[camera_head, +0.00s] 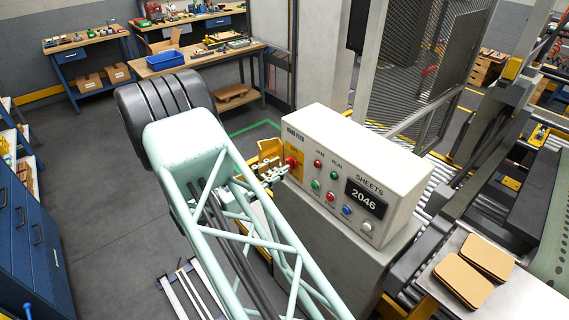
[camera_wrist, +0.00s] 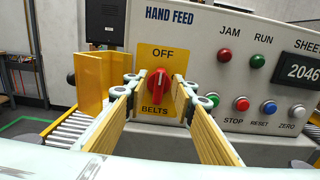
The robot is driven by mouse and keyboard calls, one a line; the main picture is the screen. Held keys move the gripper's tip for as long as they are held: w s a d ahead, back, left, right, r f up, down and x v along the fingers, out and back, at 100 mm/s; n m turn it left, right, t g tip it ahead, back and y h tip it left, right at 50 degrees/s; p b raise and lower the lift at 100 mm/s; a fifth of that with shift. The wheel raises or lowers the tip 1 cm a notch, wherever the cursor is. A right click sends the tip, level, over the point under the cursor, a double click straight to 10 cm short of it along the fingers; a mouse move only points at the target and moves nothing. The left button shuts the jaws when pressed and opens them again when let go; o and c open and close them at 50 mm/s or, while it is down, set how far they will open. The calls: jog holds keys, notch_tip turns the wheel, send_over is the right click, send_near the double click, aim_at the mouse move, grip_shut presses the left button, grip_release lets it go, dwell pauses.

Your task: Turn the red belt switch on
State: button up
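The red belt switch (camera_wrist: 158,85) is a rotary knob on a yellow plate (camera_wrist: 172,54) marked OFF above and BELTS below. Its grip stands about upright, with a light mark near its top, toward OFF. It also shows in the head view (camera_head: 292,162) at the left end of the panel. My gripper (camera_wrist: 157,88) is open, with one yellow-padded finger on each side of the knob in the wrist view. I cannot tell whether either finger touches it.
The white panel box (camera_head: 398,165) carries lamps, buttons and a counter (camera_head: 365,198) reading 2046, right of the switch. A yellow bracket (camera_wrist: 92,82) stands just left of the switch. Rollers (camera_wrist: 70,128) run below it. Brown sheets (camera_head: 463,281) lie at the right.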

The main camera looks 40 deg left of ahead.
aim_at(286, 163)
jog(key=shift+x, duration=1.65)
grip_shut()
